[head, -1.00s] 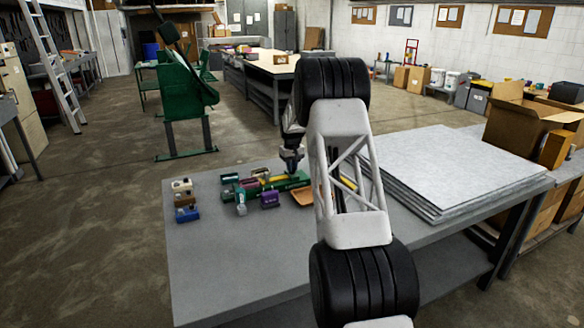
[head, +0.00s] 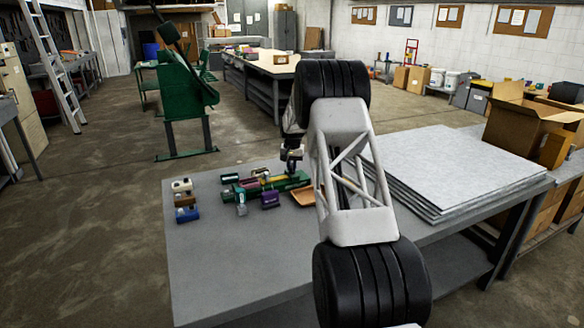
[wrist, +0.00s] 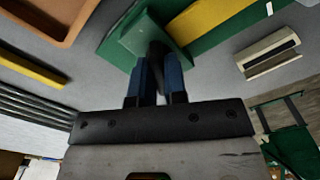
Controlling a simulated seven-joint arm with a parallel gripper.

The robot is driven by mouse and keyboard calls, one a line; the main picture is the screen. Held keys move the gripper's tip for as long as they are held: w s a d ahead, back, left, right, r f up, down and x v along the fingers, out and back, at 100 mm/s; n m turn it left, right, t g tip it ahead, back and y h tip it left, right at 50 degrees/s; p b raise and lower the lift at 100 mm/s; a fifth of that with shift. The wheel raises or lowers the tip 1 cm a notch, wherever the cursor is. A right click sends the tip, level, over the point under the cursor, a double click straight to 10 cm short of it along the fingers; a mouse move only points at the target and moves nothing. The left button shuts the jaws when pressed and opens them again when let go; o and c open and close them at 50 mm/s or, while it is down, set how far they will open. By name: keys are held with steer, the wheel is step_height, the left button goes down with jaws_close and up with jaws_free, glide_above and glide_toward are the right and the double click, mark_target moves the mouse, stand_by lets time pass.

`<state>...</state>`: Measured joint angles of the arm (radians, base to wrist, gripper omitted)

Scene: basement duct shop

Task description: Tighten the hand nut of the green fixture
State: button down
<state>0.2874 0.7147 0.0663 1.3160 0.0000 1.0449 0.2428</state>
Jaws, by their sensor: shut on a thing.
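The green fixture (head: 290,184) lies on the grey bench among small coloured pieces, partly hidden behind my arm in the head view. In the wrist view its green end block (wrist: 135,42) and a yellow strip (wrist: 212,20) show. My gripper (wrist: 159,72) is over that end block, its blue fingers shut on a dark upright part (wrist: 157,58), which looks like the hand nut. The fingers cover most of this part, so its thread and seating are hidden. In the head view my gripper (head: 292,165) is small at the fixture's right part.
A brown tray (head: 303,196) lies right of the fixture, close to my arm. Stacked metal sheets (head: 445,165) cover the bench's right side. Small blocks (head: 185,200) stand at the left, and a purple block (head: 270,200) sits before the fixture. The front of the bench is clear.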

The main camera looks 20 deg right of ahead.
steer(key=m, duration=0.6)
steer(key=shift+m, duration=0.3)
steer(key=m, duration=0.5)
steer(key=shift+m, duration=0.3)
steer(key=c, duration=1.2)
jaws_free()
steer(key=shift+o, duration=0.2)
steer(key=shift+r, duration=0.15)
steer(key=shift+r, duration=3.75)
